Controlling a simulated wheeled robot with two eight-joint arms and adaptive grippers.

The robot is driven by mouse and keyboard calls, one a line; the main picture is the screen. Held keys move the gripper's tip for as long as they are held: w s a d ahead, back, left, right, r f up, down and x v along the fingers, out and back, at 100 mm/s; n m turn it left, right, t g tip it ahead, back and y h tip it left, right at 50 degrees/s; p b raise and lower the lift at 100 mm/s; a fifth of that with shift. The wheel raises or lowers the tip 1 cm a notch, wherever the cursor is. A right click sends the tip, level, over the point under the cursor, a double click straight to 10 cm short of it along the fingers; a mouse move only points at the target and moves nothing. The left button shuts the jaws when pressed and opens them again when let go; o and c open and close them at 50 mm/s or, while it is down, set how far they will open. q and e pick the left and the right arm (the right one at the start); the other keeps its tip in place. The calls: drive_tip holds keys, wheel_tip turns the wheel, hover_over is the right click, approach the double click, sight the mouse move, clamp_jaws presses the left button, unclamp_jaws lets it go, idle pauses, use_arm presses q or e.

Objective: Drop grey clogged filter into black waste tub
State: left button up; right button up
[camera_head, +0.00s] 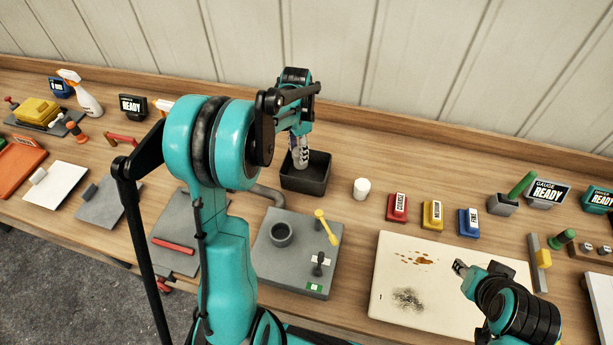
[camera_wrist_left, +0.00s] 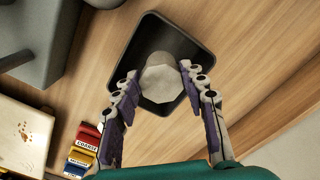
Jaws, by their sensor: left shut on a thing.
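The grey clogged filter (camera_wrist_left: 165,82) is a short pale-grey cylinder. In the left wrist view it sits between the two fingers of my left gripper (camera_wrist_left: 158,71), which is shut on it. The black waste tub (camera_head: 305,184) stands on the bench near the back wall, and its dark inside also shows in the left wrist view (camera_wrist_left: 151,31). My left gripper (camera_head: 300,160) points down over the tub in the head view; the filter's exact height is hard to judge. My right gripper (camera_head: 459,266) is above the cream board, and its jaw opening is unclear.
A white cylinder (camera_head: 361,188) stands just right of the tub. Red (camera_head: 397,208), yellow (camera_head: 432,214) and blue (camera_head: 469,222) blocks follow to its right. A grey fixture (camera_head: 290,275) with a round socket and yellow lever lies in front. The cream board (camera_head: 395,290) is stained.

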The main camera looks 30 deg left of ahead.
use_arm(q)
drive_tip(key=shift+w+f, duration=0.1)
drive_tip(key=shift+f, duration=0.7)
drive_tip(key=shift+f+b, duration=0.25)
drive_tip(key=shift+b, duration=0.2)
use_arm(e)
drive_tip(key=shift+f, duration=0.7)
use_arm(q)
drive_tip(key=o, duration=1.2)
wheel_tip(320, 180, up, 12)
drive_tip(key=shift+r, duration=0.1)
